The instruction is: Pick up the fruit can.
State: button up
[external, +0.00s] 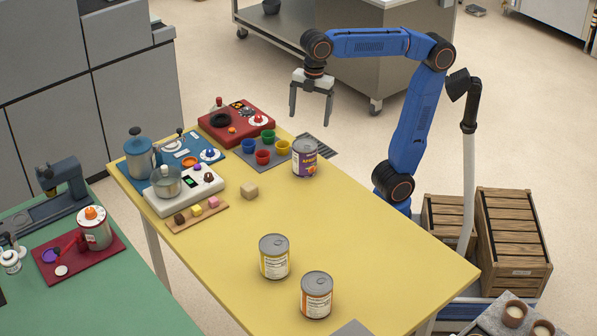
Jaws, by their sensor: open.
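Three metal cans stand upright on the yellow table (385,235). A can with a purple and orange label (305,159) is at the table's far right edge. A can with a yellow and white label (274,258) and a can with an orange and white label (317,297) stand close together toward the near end. The labels are too small to read surely, so I cannot tell which is the fruit can. My gripper (311,118) is open and empty, fingers down, in the air; in the picture it appears just above the purple-labelled can.
Coloured cups (263,157) stand just left of the purple-labelled can. Wooden crates (513,240) stand at the right.

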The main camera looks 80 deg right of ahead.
aim_at(306, 144)
jog(key=a+r+n, duration=0.4)
jog(key=a+r, duration=0.1)
jog(key=a, duration=0.2)
jog(key=shift+g, duration=0.4)
jog(key=f, duration=1.2)
jog(key=shift+w+d, duration=0.2)
jog(key=shift+d, duration=0.05)
jog(key=shift+w+a+f, duration=0.1)
jog(key=shift+w+f, duration=0.05)
jog(key=shift+f, duration=1.25)
jog(key=shift+w+f, duration=0.1)
jog(key=shift+f, duration=1.25)
jog(key=c, duration=1.7)
